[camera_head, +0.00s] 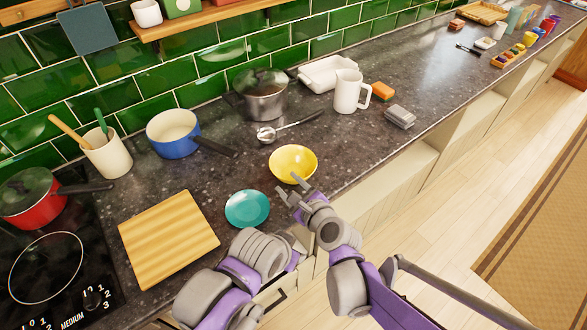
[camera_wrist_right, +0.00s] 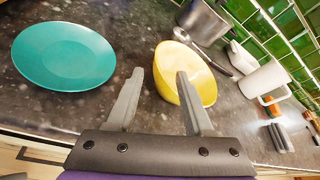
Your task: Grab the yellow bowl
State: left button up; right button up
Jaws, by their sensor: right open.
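The yellow bowl (camera_head: 293,163) sits upright on the dark countertop, near its front edge. My right gripper (camera_head: 289,188) is open at the near side of the bowl. In the right wrist view the yellow bowl (camera_wrist_right: 186,74) lies just beyond the fingertips, with the right finger overlapping it in the picture. The two fingers of my right gripper (camera_wrist_right: 156,78) are spread with nothing between them but countertop and part of the bowl's edge. I cannot tell whether a finger touches the bowl. My left gripper is not in view.
A teal plate (camera_head: 247,208) lies left of the bowl, beside a wooden board (camera_head: 168,238). Counter just right of the bowl is clear.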

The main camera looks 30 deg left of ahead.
aim_at(278, 173)
jog(key=x, duration=0.7)
jog(key=shift+w+a+f, duration=0.1)
jog(key=shift+w+a, duration=0.15)
jog(key=shift+s, duration=0.1)
grip_shut()
dwell(1.1)
